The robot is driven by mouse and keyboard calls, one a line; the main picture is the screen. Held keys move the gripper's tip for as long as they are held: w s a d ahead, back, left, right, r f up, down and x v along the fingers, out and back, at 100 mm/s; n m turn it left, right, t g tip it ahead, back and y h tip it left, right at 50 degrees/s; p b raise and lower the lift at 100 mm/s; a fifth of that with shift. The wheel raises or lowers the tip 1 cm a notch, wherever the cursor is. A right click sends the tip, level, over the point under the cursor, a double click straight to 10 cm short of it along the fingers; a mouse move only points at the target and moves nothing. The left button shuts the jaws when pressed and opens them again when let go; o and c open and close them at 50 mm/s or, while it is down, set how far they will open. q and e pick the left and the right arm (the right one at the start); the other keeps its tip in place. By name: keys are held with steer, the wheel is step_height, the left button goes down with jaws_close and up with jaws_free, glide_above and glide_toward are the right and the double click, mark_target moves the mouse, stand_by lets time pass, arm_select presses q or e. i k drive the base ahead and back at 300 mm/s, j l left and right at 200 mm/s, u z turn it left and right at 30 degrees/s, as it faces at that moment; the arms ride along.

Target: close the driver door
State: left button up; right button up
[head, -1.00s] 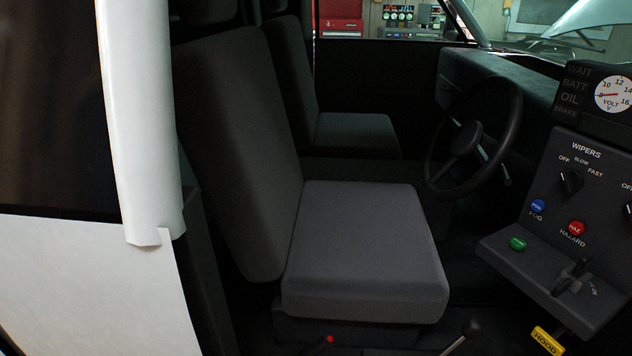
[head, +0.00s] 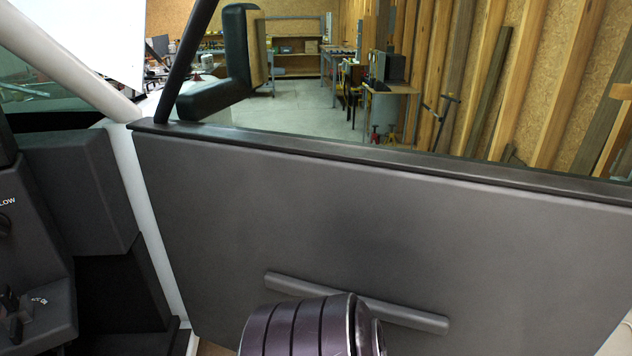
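The driver door (head: 250,215) fills the lower right of the head view, its dark grey inner panel facing me. A long grey pull bar (head: 415,318) runs across its lower part. The door's left edge lies close along the white door frame (head: 152,225). A small sliver of lighter floor shows near the bottom between them, so I cannot tell if the door is fully shut. A dark ribbed link of my arm rises from the bottom edge and covers part of the pull bar. Neither gripper shows.
The dashboard (head: 95,185) and a control panel (head: 35,300) are at left. The side mirror (head: 215,95) stands outside the window. Beyond are a workshop with benches and timber leaning on a wall.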

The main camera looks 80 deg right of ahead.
mark_target(462, 169)
steer(key=z, duration=2.95)
steer(key=i+l, duration=0.1)
steer(key=l, duration=0.4)
steer(key=i+l+u, duration=0.15)
steer(key=l, duration=0.3)
